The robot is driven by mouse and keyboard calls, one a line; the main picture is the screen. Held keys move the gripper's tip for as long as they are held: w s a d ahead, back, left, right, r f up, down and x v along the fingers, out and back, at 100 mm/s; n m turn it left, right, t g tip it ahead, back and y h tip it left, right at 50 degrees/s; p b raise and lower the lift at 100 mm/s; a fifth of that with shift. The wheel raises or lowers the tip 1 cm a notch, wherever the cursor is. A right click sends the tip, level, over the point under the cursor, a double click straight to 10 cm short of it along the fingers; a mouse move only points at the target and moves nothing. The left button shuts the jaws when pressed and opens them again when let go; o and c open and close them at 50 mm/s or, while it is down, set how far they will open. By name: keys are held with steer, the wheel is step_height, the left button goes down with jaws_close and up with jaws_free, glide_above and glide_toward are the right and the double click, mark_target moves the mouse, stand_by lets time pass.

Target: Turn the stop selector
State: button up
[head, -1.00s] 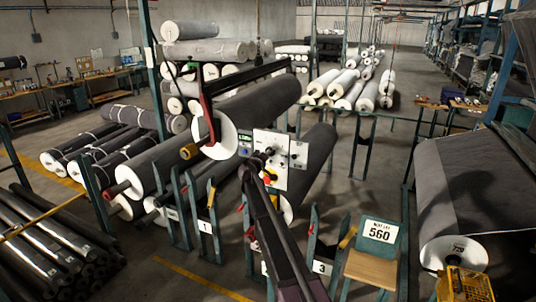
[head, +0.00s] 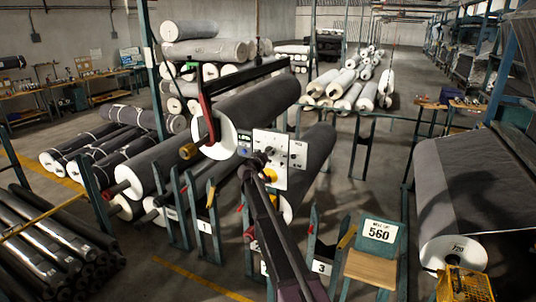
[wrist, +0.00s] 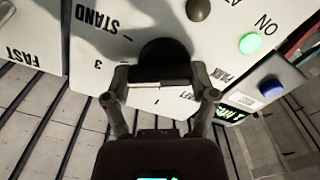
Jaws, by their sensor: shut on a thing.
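In the head view my gripper (head: 261,163) is at the front of the white control panel (head: 284,146), at the end of my dark arm. In the wrist view my gripper (wrist: 161,82) is shut on a black selector knob (wrist: 165,51), one finger on each side. The lettering around this knob appears upside down, with STAND and 3 to its left and more words to its right, partly hidden. I cannot read a stop label. The fingers hide the knob's near part, and its pointer direction is unclear.
The wrist view also shows a dark round control (wrist: 199,9), a lit green button (wrist: 250,43) by ON and a blue button (wrist: 271,88). A dark fabric roll (head: 250,105) lies behind the panel.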

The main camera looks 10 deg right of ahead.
steer(key=o, duration=1)
steer(key=v, duration=1.2)
